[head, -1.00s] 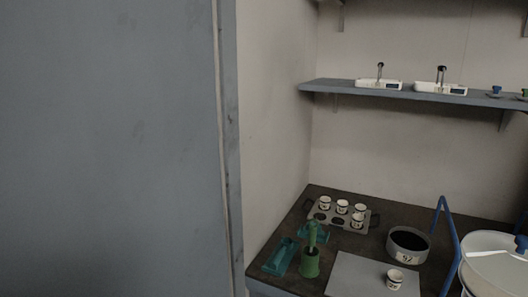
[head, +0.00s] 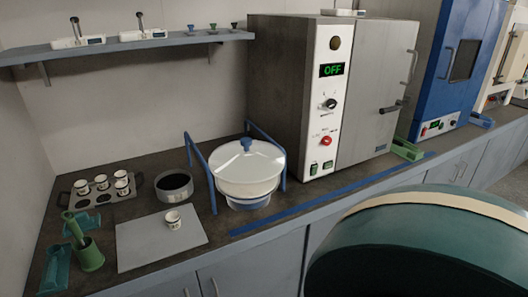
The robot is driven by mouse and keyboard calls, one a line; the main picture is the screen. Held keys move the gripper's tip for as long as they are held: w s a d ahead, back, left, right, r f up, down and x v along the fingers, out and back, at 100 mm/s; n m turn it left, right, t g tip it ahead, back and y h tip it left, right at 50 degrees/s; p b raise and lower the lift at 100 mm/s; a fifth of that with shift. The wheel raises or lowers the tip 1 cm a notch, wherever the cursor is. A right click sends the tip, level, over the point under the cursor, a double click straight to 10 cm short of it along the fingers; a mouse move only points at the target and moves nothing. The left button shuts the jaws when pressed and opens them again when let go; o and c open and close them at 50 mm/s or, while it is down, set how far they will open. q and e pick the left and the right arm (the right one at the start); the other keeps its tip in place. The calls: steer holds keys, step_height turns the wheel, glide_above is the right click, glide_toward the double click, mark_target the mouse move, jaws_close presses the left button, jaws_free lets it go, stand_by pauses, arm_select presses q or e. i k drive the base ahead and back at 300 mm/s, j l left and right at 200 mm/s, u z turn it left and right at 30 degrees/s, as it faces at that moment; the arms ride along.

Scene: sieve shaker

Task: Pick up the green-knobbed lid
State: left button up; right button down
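Three small knobbed lids sit in a row on the wall shelf in the head view. The middle one looks like the green-knobbed lid (head: 213,29). A blue-knobbed lid (head: 191,29) is to its left and a dark-knobbed lid (head: 234,27) is to its right. They are small and far off, so fine detail is hard to make out. Neither of my grippers is in view.
Below the shelf (head: 150,43), a white bowl-shaped vessel (head: 248,172) with a blue-knobbed cover stands between blue rails. A grey oven (head: 290,90) reading OFF stands right of the shelf. A large teal rounded object (head: 420,250) blocks the lower right.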

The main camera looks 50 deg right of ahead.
mark_target(213, 31)
steer(key=z, duration=1.5)
